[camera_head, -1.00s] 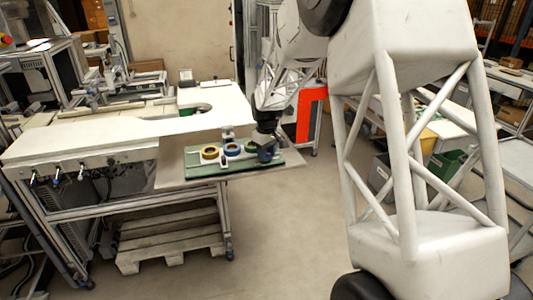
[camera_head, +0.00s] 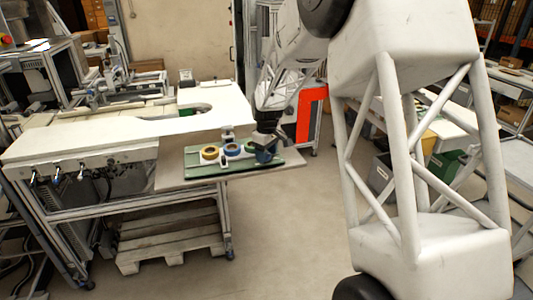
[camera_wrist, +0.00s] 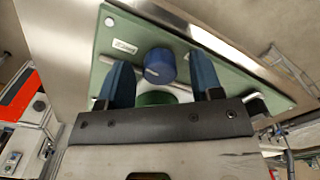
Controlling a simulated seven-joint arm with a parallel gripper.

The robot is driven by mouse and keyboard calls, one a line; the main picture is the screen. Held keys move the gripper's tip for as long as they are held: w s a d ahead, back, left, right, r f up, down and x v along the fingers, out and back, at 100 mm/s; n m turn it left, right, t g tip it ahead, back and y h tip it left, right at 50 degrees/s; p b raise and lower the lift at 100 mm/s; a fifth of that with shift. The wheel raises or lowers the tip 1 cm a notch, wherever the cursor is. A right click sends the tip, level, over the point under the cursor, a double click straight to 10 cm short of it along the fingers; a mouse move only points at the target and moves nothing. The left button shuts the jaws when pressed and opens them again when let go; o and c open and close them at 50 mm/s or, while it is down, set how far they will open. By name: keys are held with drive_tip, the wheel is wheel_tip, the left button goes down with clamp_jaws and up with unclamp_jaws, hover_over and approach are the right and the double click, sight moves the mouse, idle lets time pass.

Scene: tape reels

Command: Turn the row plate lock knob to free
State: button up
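A blue round knob (camera_wrist: 160,66) stands on the green row plate (camera_wrist: 230,72) in the wrist view. My gripper (camera_wrist: 161,76) is open, with one blue finger on each side of the knob and a visible gap on both sides. Whether the fingertips are level with the knob in height I cannot tell. A small white label (camera_wrist: 125,47) lies left of the knob. In the head view my gripper (camera_head: 265,153) is over the right part of the green plate (camera_head: 205,170), and the knob cannot be made out there.
A yellow reel (camera_head: 209,153) and a blue reel (camera_head: 232,149) sit on the plate left of my gripper. A green round part (camera_wrist: 156,98) shows partly behind my gripper. The plate lies on a grey board (camera_head: 172,178) beside the white table (camera_head: 90,133). Open floor lies in front.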

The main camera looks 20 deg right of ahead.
drive_tip(key=shift+r, duration=0.1)
drive_tip(key=shift+r, duration=3.8)
drive_tip(key=m, duration=1.2)
drive_tip(key=shift+f, duration=3.9)
